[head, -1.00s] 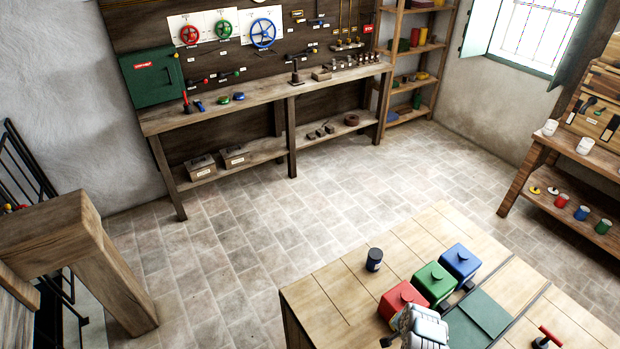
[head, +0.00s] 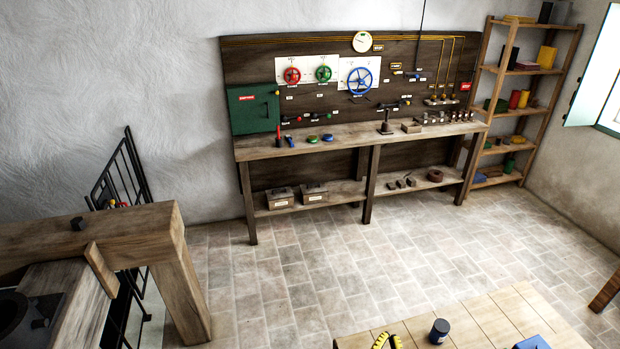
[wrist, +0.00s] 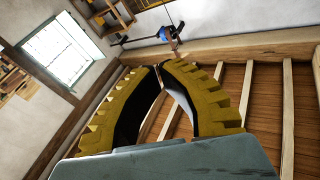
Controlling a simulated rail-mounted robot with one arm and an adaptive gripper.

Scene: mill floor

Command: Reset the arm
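My gripper (wrist: 161,67) fills the middle of the wrist view. Its two ribbed yellow fingers with black inner faces arch toward each other, and their tips meet or nearly meet. Nothing shows between them. The wrist view looks up at ceiling beams and boards, with a window at upper left. In the head view, a yellow and black part of my gripper (head: 388,340) shows at the bottom edge, in front of the near wooden table (head: 480,318). The rest of my arm is out of that view.
A dark canister (head: 439,331) and part of a blue box (head: 532,342) are on the near table. A workbench (head: 340,137) with valve wheels above stands at the back wall, a shelf (head: 487,95) right of it. Tiled floor between is clear. A timber frame stands at left.

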